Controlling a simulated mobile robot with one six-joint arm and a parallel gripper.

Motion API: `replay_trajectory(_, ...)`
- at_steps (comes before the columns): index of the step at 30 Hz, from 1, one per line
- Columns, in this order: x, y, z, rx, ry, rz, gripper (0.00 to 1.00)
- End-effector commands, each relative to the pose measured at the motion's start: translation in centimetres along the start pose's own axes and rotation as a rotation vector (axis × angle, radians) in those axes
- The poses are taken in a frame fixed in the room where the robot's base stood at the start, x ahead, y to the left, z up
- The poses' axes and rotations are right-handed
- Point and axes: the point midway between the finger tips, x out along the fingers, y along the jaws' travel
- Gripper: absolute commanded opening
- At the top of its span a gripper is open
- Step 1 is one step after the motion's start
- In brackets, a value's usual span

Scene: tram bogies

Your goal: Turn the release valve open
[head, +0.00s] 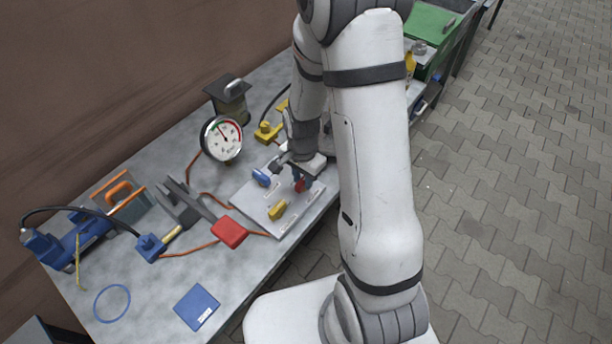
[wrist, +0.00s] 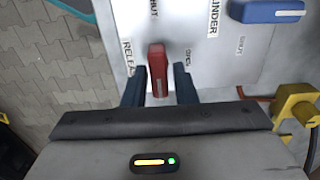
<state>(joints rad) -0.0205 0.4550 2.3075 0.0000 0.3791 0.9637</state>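The release valve's red handle (wrist: 157,68) stands on a light grey panel (wrist: 215,70) beside a partly hidden label starting "RELEA". In the wrist view it points up, toward a label ending "HUT"; an "OPEN" label lies to its right. My gripper (wrist: 159,74) is open, with one dark finger on each side of the red handle and a narrow gap showing at both sides. In the head view the red handle (head: 300,186) shows just below my gripper (head: 298,174), over the panel (head: 250,202); the fingers partly cover it.
A blue handle (wrist: 266,11) by the "CYLINDER" label and a yellow handle (head: 278,210) share the panel. A pressure gauge (head: 222,138) stands behind it. A red-ended lever (head: 230,232) and orange hoses (head: 190,249) lie to the left on the bench.

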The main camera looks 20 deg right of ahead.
Motion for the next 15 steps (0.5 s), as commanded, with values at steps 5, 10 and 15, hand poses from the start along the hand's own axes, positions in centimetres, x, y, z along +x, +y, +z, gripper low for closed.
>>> replay_trajectory(5,-0.02,0.00,-0.01,0.000,0.000,0.000,0.10)
replay_trajectory(10,-0.03,-0.04,-0.03,0.000,0.001,-0.001,0.00)
replay_trajectory(15,-0.01,0.20,-0.32,-0.003,0.000,-0.001,0.00)
